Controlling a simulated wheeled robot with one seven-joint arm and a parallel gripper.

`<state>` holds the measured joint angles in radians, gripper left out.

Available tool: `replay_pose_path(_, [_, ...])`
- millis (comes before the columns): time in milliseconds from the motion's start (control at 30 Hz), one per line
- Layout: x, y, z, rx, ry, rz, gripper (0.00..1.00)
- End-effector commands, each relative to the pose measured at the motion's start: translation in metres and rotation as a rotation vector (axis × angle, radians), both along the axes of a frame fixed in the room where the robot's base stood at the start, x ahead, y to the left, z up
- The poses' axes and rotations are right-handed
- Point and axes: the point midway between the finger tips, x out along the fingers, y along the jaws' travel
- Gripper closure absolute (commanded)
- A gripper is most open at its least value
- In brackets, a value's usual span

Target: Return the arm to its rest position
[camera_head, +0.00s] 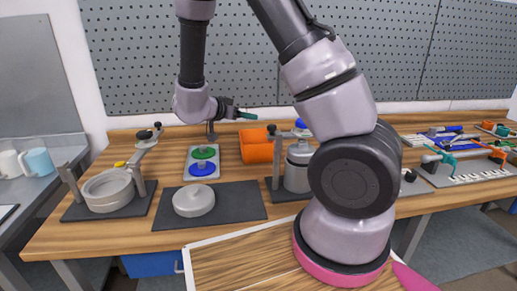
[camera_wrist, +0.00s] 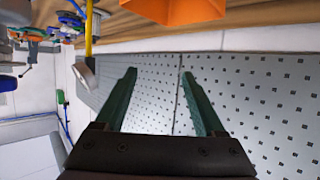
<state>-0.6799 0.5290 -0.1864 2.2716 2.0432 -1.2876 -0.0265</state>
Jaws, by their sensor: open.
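My gripper (camera_head: 236,114) is above the back part of the wooden bench in the head view, in front of the grey pegboard. In the wrist view its two green fingers (camera_wrist: 157,92) are spread apart with nothing between them, and the pegboard (camera_wrist: 240,100) shows beyond them. My arm is raised and bent over the bench, with the upper links crossing the middle and right of the head view.
The bench (camera_head: 130,225) holds a grey ring vessel (camera_head: 108,188), a white disc (camera_head: 193,201) on a dark mat, a tray with green and blue discs (camera_head: 202,169), an orange bin (camera_head: 256,145) and a metal canister (camera_head: 297,172). Mugs (camera_head: 40,161) stand far left.

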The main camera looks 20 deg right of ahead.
Motion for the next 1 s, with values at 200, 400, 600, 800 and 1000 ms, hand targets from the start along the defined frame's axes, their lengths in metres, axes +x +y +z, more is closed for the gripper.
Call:
replay_pose_path(200, [0.001, 0.000, 0.000, 0.003, -0.001, 0.001, 0.29])
replay_pose_path(400, [0.020, 0.004, 0.021, 0.174, -0.063, 0.077, 0.29])
replay_pose_path(600, [0.042, 0.027, 0.088, 0.517, -0.161, 0.314, 0.29])
replay_pose_path(800, [0.013, 0.049, 0.165, 0.734, -0.156, 0.591, 0.29])
replay_pose_path(1000, [-0.065, 0.052, 0.216, 0.796, -0.034, 0.813, 0.29])
